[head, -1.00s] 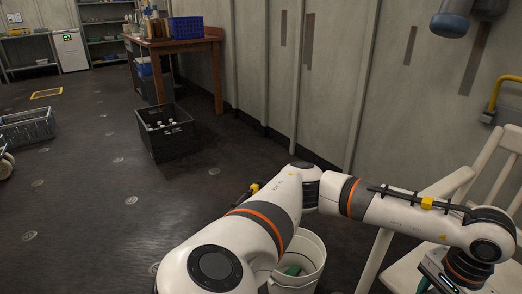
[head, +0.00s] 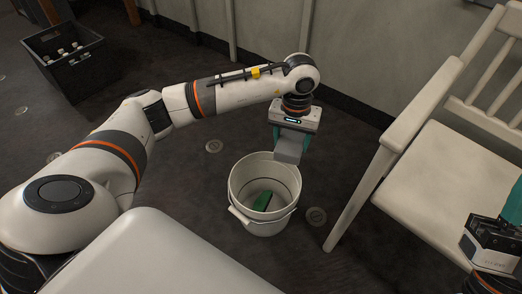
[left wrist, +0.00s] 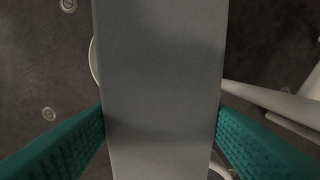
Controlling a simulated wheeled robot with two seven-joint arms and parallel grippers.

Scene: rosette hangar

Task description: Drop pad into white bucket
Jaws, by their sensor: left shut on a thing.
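The pad is a grey slab (head: 288,151), held above the back right rim of the white bucket (head: 238,213). My left gripper (head: 291,138) is shut on the pad and points down. In the left wrist view the pad (left wrist: 160,80) fills the middle between the two teal fingers and hides most of the bucket, whose pale rim (left wrist: 94,62) shows at its left edge. The bucket stands upright on the floor, with a green thing inside. My right gripper (head: 511,208) is partly in view at the right edge, and its jaw opening cannot be seen.
A white chair (head: 440,165) stands right of the bucket, its front leg close by. The green thing (head: 263,201) lies at the bucket's bottom. A black crate with bottles (head: 75,75) stands on the floor at upper left. A wall runs behind.

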